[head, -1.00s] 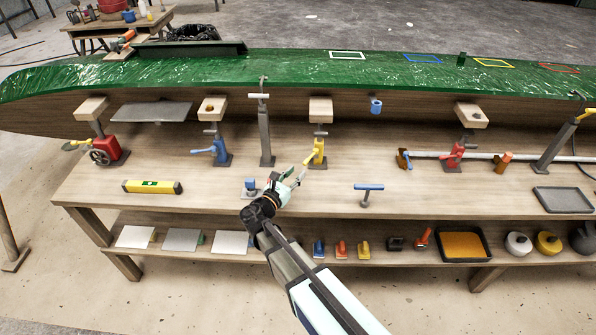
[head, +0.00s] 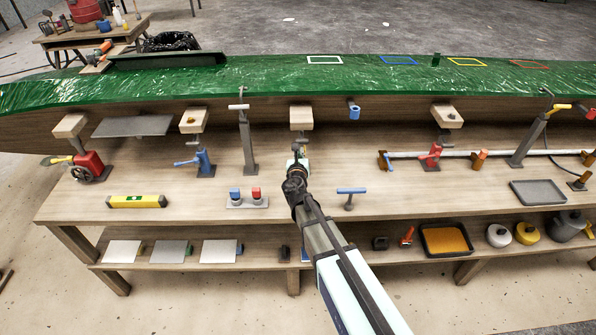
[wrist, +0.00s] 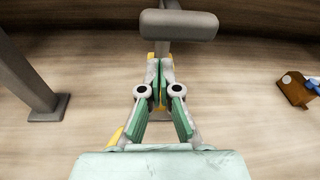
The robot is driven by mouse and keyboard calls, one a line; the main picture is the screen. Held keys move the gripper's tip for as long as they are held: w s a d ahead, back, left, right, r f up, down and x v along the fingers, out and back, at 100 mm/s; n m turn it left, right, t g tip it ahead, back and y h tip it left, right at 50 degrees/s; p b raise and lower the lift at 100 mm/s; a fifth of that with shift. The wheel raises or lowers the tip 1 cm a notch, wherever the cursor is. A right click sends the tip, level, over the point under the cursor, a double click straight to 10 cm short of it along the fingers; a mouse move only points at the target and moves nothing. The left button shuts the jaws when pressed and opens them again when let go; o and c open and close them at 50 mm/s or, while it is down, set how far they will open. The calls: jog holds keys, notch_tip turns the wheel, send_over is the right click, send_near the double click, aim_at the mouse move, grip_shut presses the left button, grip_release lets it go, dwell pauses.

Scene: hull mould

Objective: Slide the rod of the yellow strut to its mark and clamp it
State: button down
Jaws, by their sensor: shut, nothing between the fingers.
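The yellow strut stands on the bench below the hull. In the head view my gripper (head: 297,168) and arm hide most of it, and its wooden top block (head: 302,117) shows above them. In the wrist view a rounded grey crosspiece (wrist: 178,25) is near the camera, with yellow parts of the strut (wrist: 163,97) seen between and behind my fingers. My gripper (wrist: 160,68) is shut and empty, its green-padded fingers meeting just in front of the strut. I cannot tell whether they touch it. The rod's mark and the clamp lever cannot be made out.
A grey post (head: 247,140) and the blue strut (head: 205,160) stand to the left. A blue T-handled tool (head: 351,193) and a long bar clamp (head: 460,154) are to the right. The green hull (head: 270,78) overhangs behind.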

jog(key=s+d+n+g+y+p, duration=0.1)
jog(key=s+d+n+g+y, duration=0.8)
jog(key=n+y, duration=0.35)
jog(key=shift+m+g+y, duration=0.25)
jog(key=shift+m+g, duration=0.2)
jog(key=shift+g, duration=0.05)
jog(key=p+x, duration=0.1)
jog(key=x, duration=0.2)
jog(key=s+p+x, duration=0.1)
jog(key=x, duration=0.2)
jog(key=a+p+x, duration=0.1)
jog(key=x, duration=0.3)
jog(key=shift+s+a+r+p, duration=0.1)
jog(key=shift+s+r+p, duration=0.15)
jog(key=shift+p, duration=0.1)
